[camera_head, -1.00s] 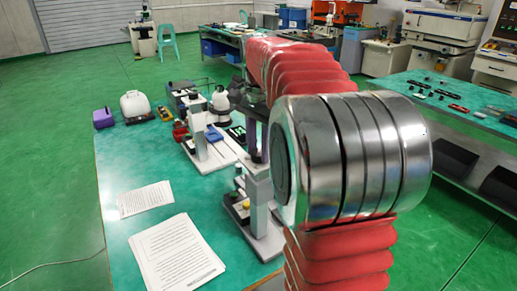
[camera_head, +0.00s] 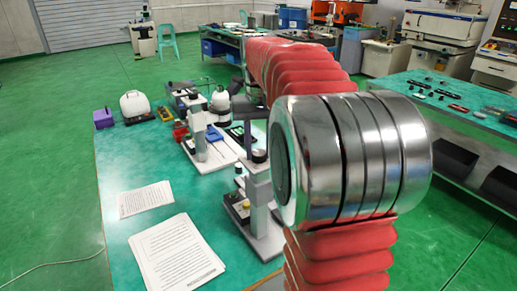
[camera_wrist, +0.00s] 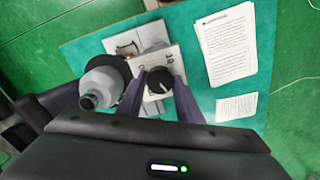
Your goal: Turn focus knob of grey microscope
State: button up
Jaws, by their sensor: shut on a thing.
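The grey microscope (camera_head: 262,192) stands near the front right of the green table, partly hidden behind my arm. In the wrist view its round black knob (camera_wrist: 159,80) has a pale mark on top and sits over a light lettered body. My gripper (camera_wrist: 160,84) is shut on the knob, one dark finger on each side. A rounded grey-white part with a dark ring (camera_wrist: 100,82) is left of the fingers. In the head view my arm hides most of the gripper.
A second light microscope (camera_head: 198,135) stands farther back on the same green table (camera_head: 120,240). Printed sheets lie at left: a large one (camera_head: 175,258) and a small one (camera_head: 146,199). A purple box (camera_head: 103,118) and white device (camera_head: 135,104) are behind.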

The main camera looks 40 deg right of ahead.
aim_at(258, 152)
jog(key=shift+n, duration=1.3)
jog(key=o, duration=1)
jog(key=shift+o, duration=0.2)
jog(key=shift+r, duration=0.1)
notch_tip(258, 152, up, 14)
jog(key=shift+f, duration=0.2)
